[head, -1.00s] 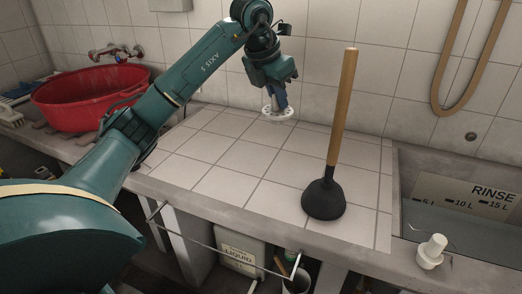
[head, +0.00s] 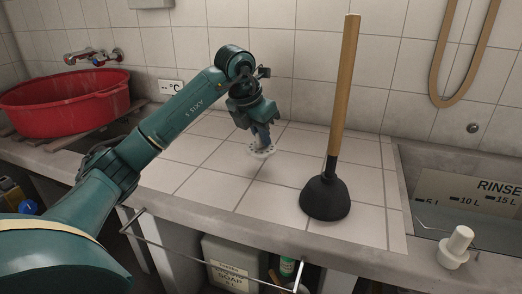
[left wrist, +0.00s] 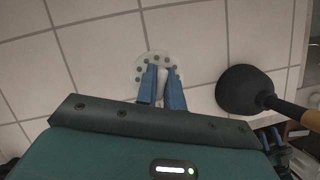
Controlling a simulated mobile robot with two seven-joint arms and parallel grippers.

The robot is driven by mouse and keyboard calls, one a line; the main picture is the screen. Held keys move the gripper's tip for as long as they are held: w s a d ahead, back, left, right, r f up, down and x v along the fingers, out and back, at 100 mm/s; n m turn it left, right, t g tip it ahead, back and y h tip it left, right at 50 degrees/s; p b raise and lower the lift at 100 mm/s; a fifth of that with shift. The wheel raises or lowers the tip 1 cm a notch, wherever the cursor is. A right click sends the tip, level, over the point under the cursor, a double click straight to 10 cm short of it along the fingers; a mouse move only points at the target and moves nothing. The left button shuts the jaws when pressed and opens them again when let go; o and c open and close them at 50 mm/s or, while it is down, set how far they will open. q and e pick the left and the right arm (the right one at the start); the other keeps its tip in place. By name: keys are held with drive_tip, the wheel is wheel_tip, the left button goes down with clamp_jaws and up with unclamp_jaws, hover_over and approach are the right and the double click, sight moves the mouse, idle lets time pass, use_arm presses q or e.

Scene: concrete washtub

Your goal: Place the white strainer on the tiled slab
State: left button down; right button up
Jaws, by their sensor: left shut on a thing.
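The white strainer (head: 262,151) is a small round disc with holes, over the tiled slab (head: 205,150) in the head view. My left gripper (head: 262,140) is shut on it from above. In the left wrist view the strainer (left wrist: 155,68) shows between and beyond the blue fingertips (left wrist: 162,72), with a pale knob between them. The strainer looks very low over the tiles; I cannot tell whether it touches them.
A black plunger (head: 325,197) with a tall wooden handle stands on the slab, right of the strainer. A red basin (head: 70,105) is at the left. A sink (head: 465,200) and a white plug-like object (head: 456,247) are at the right. Tiles left of the plunger are clear.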

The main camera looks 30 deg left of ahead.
sight(261, 147)
use_arm(q)
wheel_tip(261, 147, down, 3)
drive_tip(key=shift+r+b, duration=0.1)
drive_tip(key=shift+b, duration=0.25)
drive_tip(key=shift+f, duration=0.35)
drive_tip(key=shift+r, duration=0.1)
use_arm(e)
drive_tip(key=shift+w+a+t, duration=0.1)
drive_tip(key=shift+w+t, duration=0.15)
drive_tip(key=shift+t, duration=0.05)
use_arm(q)
drive_tip(key=shift+f, duration=0.2)
drive_tip(key=c, duration=1.5)
unclamp_jaws()
use_arm(e)
drive_tip(key=shift+f, duration=0.1)
use_arm(q)
drive_tip(key=shift+r, duration=0.1)
